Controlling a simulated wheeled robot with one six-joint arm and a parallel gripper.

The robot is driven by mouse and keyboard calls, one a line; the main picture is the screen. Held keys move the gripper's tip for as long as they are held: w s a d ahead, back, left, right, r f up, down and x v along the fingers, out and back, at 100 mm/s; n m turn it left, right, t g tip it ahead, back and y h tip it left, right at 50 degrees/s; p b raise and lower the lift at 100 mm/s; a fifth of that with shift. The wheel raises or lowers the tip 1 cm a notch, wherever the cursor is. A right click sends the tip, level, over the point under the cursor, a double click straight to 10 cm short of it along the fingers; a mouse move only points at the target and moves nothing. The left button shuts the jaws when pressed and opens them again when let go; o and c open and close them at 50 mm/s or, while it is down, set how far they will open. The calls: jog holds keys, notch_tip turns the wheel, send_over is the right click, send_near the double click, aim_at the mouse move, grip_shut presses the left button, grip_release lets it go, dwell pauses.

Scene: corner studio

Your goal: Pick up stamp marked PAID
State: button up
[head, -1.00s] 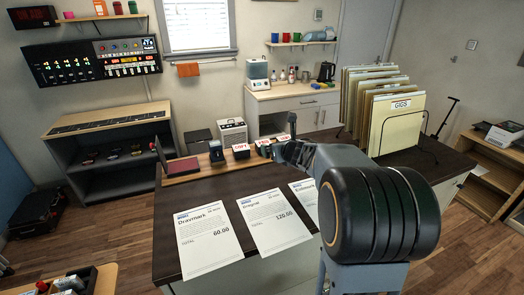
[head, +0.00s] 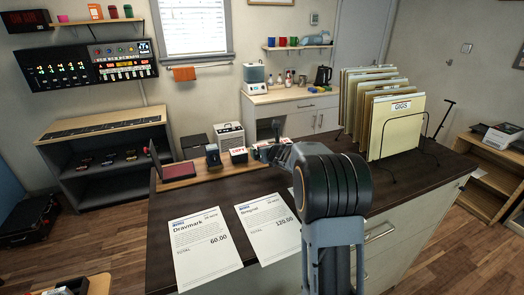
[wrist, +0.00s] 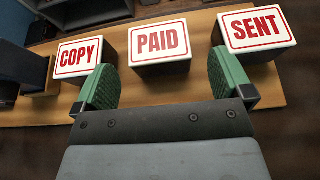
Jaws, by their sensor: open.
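The stamp marked PAID (wrist: 160,42) has a white top with red letters and stands in the middle of a row in the wrist view. The stamp marked COPY (wrist: 79,57) is to its left and the stamp marked SENT (wrist: 257,28) to its right. My gripper (wrist: 166,84) is open and empty. Its two green fingers lie apart on the near side of the row, with PAID ahead in the gap between them. In the head view my gripper (head: 268,150) is just right of COPY (head: 238,155) and covers part of the row.
The stamps stand on a wooden board (wrist: 165,92) along the dark desk's back edge. A dark red pad (head: 178,171) lies at its left end. Paper invoices (head: 203,247) lie in front. A wire rack of folders (head: 391,122) stands on the right.

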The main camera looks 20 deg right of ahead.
jog(key=shift+p+x, duration=0.8)
jog(key=shift+x, duration=1.55)
jog(key=shift+r, duration=0.1)
jog(key=c, duration=1)
